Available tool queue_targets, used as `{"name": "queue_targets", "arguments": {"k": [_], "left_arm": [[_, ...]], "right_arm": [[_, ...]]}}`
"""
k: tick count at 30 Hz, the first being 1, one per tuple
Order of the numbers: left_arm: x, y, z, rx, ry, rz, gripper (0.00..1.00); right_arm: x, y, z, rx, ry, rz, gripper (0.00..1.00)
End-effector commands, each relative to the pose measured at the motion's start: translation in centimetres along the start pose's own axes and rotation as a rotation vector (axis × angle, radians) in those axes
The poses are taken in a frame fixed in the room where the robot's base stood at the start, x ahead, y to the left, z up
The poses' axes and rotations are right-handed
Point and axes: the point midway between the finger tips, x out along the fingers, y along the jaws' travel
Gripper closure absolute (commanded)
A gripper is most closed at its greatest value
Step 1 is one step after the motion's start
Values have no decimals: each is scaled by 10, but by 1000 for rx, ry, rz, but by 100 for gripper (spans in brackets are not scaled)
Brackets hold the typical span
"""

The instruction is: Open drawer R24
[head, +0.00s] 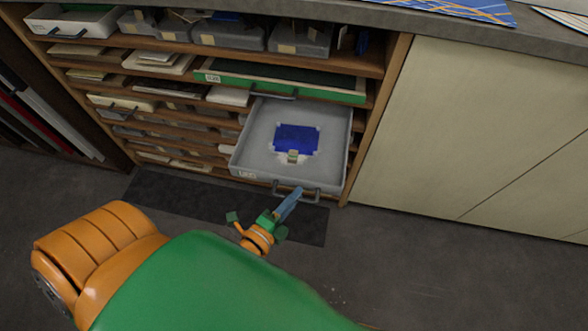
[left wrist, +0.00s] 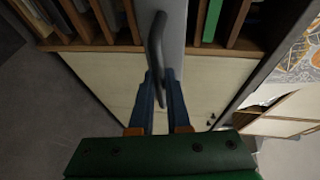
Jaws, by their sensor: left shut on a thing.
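A grey drawer (head: 245,155) is pulled well out of the wooden cabinet in the head view. Its front label (head: 246,174) is too small to read surely. A dark bar handle (head: 318,196) is on its front and also shows in the left wrist view (left wrist: 156,40). My left gripper (head: 294,196) comes from below and is shut on this handle; its blue fingers also show in the left wrist view (left wrist: 163,85). Inside the drawer lie a blue sheet (head: 296,138) and a small pale tag (head: 293,156). My right gripper is not in view.
A green drawer (head: 280,80) sits just above the open one. Pale cupboard doors (head: 450,120) stand to the right. The floor (head: 420,260) in front is clear beyond a dark mat (head: 170,195).

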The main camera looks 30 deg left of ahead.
Motion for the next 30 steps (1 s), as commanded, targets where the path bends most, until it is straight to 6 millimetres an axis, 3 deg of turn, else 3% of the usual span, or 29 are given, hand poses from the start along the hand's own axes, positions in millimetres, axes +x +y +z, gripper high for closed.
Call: {"name": "queue_targets", "arguments": {"k": [2, 3, 6, 15, 24, 30], "left_arm": [[0, 1, 0, -1, 0, 2, 100], [0, 1, 0, -1, 0, 2, 83], [0, 1, 0, -1, 0, 2, 56], [-2, 1, 0, 0, 0, 2, 55], [-59, 2, 0, -1, -1, 5, 55], [-72, 1, 0, -1, 0, 2, 55]], "right_arm": [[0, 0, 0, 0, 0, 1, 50], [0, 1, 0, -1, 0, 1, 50], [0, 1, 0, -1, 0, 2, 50], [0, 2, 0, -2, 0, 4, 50], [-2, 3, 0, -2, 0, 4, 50], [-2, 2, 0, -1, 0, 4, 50]]}}
